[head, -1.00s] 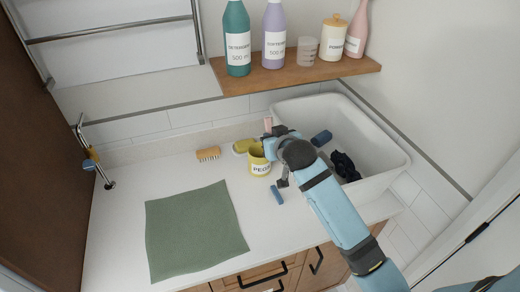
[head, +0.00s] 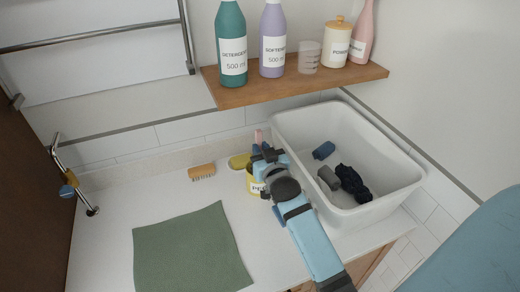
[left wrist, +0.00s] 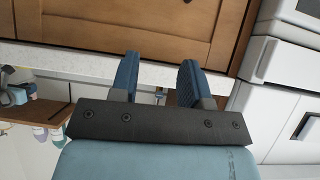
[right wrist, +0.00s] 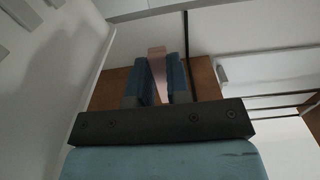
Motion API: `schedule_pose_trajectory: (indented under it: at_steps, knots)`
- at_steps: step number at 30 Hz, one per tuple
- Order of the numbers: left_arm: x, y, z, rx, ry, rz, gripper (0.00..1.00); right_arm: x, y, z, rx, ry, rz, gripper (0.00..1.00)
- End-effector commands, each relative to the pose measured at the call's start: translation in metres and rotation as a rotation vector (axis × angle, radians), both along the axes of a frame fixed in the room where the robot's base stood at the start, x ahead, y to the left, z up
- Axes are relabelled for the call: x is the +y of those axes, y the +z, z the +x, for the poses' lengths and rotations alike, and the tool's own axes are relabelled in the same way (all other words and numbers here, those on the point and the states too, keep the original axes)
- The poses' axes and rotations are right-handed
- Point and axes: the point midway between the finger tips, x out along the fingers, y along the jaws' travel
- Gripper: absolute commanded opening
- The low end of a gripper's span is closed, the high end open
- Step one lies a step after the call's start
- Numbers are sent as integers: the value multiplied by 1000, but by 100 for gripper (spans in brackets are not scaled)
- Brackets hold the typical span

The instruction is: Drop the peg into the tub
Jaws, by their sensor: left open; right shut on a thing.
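My right gripper (head: 262,150) is shut on a pinkish peg (right wrist: 157,72), which shows between the fingers in the right wrist view. The peg's end (head: 258,135) also sticks up past the fingers in the head view. The yellow tub with a PEGS label (head: 252,184) stands on the counter, partly hidden by my right arm. The gripper appears above or just behind it; the exact height is unclear. My left gripper (left wrist: 152,82) is open and empty in the left wrist view, near the counter front, and is outside the head view.
A white basin (head: 405,178) with dark cloth items stands right of my right arm. A brush (head: 201,172), a yellow-green oval thing (head: 239,161) and a green cloth (head: 190,248) lie on the counter. A wooden shelf (head: 300,86) with bottles hangs above.

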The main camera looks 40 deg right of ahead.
Motion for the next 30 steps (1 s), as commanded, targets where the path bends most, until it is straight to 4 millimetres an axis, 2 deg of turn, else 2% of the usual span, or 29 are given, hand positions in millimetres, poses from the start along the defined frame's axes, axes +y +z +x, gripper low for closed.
schedule_pose_trajectory:
  at_steps: [1, 12, 17, 26, 27, 30]
  knots:
    - [-1, -11, 0, 1, -3, -1, 43, 0, -12, 0, 0, 0, 0, 0]
    - [-4, -47, 3, -5, -9, -4, 43, 0, -54, 0, 1, 1, -1, 0]
    - [-2, -54, 3, -7, -7, -3, 43, 0, -62, 0, 0, 1, -1, 0]
    - [-1, -54, 3, -6, -5, -1, 43, 0, -61, 0, 1, 1, -1, 0]
    - [-1, -54, 3, -6, -5, -1, 43, 0, -61, 0, 1, 1, -1, 26]
    - [-1, -54, 3, -6, -5, -1, 43, 0, -61, 0, 1, 1, -1, 46]
